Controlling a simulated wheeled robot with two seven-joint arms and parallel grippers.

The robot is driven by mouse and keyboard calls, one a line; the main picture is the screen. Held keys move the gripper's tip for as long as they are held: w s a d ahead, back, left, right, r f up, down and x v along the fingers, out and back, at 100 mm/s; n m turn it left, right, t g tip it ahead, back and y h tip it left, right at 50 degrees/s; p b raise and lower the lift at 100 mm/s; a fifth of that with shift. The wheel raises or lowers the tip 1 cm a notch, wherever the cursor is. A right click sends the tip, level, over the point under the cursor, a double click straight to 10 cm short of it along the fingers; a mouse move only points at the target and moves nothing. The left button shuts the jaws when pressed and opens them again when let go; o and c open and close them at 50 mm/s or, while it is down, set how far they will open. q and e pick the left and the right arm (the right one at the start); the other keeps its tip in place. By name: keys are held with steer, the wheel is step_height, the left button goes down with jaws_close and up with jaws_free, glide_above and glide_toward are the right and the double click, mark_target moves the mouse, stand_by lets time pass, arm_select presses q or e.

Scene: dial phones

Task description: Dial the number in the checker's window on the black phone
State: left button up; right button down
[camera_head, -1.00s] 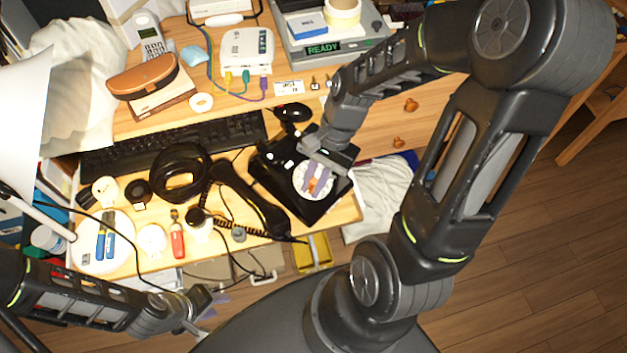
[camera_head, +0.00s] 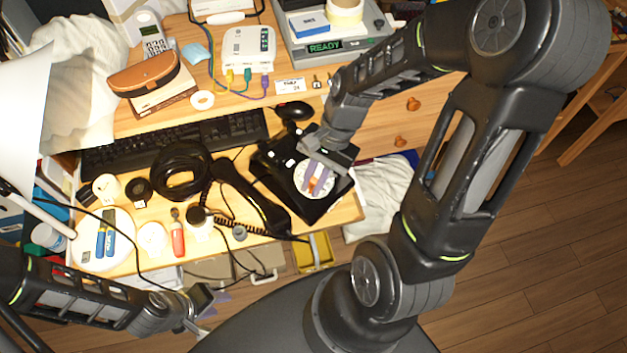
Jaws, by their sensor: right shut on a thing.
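The black phone (camera_head: 276,178) sits near the right end of the desk, with its round white dial (camera_head: 327,190) facing up. Its black handset (camera_head: 252,199) lies off the phone, to its left, with a coiled cord. My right gripper (camera_head: 317,184) is over the dial with its pale fingers down at the dial face, shut; the fingers hide part of the dial. The checker's window (camera_head: 325,47) at the back reads "READY" in green. My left gripper (camera_head: 207,306) is low at the left, below the desk's front edge, away from the phone; its fingers are hard to make out.
A black keyboard (camera_head: 176,141) and a coil of black cable (camera_head: 180,171) lie left of the phone. A white router (camera_head: 248,49), a small printed card (camera_head: 290,86) and a mouse (camera_head: 293,111) are behind it. A red-handled screwdriver (camera_head: 177,236) lies at the front left.

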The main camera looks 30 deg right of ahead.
steer(key=shift+w+a+r+p, duration=0.3)
steer(key=shift+w+a+p, duration=0.05)
steer(key=shift+w, duration=0.15)
stand_by(0.3)
steer(key=shift+w+a+r+p, duration=0.1)
steer(key=shift+w+r+p, duration=0.2)
steer(key=shift+w, duration=0.3)
steer(key=shift+w+r, duration=0.15)
steer(key=shift+w, duration=0.4)
steer(key=shift+w+d+r+p, duration=0.1)
steer(key=shift+d+p, duration=0.1)
steer(key=shift+p, duration=0.15)
